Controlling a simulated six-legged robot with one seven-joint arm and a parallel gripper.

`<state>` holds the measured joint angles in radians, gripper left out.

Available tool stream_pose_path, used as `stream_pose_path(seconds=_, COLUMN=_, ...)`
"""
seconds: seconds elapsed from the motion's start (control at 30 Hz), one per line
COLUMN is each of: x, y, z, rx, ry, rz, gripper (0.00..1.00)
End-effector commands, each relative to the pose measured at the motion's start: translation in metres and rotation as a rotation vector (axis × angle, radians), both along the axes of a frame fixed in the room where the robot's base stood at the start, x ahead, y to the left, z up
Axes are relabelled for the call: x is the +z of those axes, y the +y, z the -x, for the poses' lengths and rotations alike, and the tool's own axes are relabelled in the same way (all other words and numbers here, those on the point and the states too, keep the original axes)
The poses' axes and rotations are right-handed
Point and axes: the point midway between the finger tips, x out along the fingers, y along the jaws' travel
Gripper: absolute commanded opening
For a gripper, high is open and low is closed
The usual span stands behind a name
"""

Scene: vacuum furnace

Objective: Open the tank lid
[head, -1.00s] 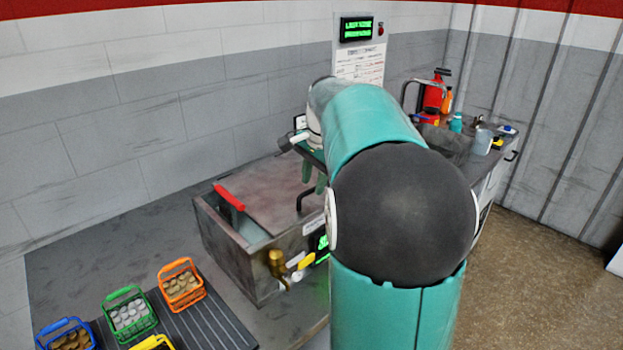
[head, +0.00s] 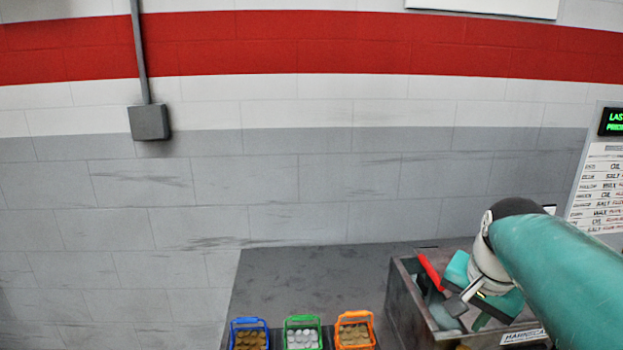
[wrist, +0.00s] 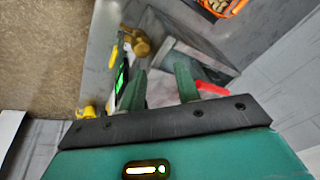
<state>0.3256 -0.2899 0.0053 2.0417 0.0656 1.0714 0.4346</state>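The metal tank (head: 398,305) stands at the lower right of the head view, with its rim facing up. A red grip (head: 430,272) lies at its left side; the same red grip shows in the wrist view (wrist: 210,88). My gripper (head: 470,312) is over the tank, and my arm and wrist hide most of its top, so the lid cannot be made out clearly. In the wrist view my gripper (wrist: 158,90) has its two green fingers apart, with nothing seen held between them. The tank (wrist: 205,50) lies beyond the fingers; I cannot tell whether they touch anything.
Blue (head: 236,338), green (head: 290,336) and orange (head: 343,338) baskets of round pieces stand left of the tank. A brass valve (wrist: 136,42) and a green display (wrist: 119,80) are on the tank's side. The bench (head: 300,275) behind the baskets is clear; a wall stands behind it.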

Motion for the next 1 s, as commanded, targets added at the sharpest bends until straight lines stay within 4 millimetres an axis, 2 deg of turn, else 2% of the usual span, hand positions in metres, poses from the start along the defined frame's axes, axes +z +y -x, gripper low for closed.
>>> stream_pose_path(seconds=0.03, x=-0.002, y=0.020, z=0.014, rx=0.089, ry=-0.019, rz=0.030, gripper=0.33)
stream_pose_path(seconds=0.2, x=-0.020, y=0.070, z=0.058, rx=0.375, ry=-0.072, rz=0.132, gripper=0.33)
stream_pose_path(seconds=0.4, x=-0.046, y=0.105, z=0.099, rx=0.642, ry=-0.128, rz=0.232, gripper=0.33)
stream_pose_path(seconds=0.47, x=-0.052, y=0.110, z=0.105, rx=0.687, ry=-0.137, rz=0.250, gripper=0.33)
stream_pose_path(seconds=0.63, x=-0.057, y=0.113, z=0.111, rx=0.730, ry=-0.145, rz=0.268, gripper=0.01)
stream_pose_path(seconds=1.0, x=-0.057, y=0.113, z=0.111, rx=0.721, ry=-0.142, rz=0.260, gripper=0.00)
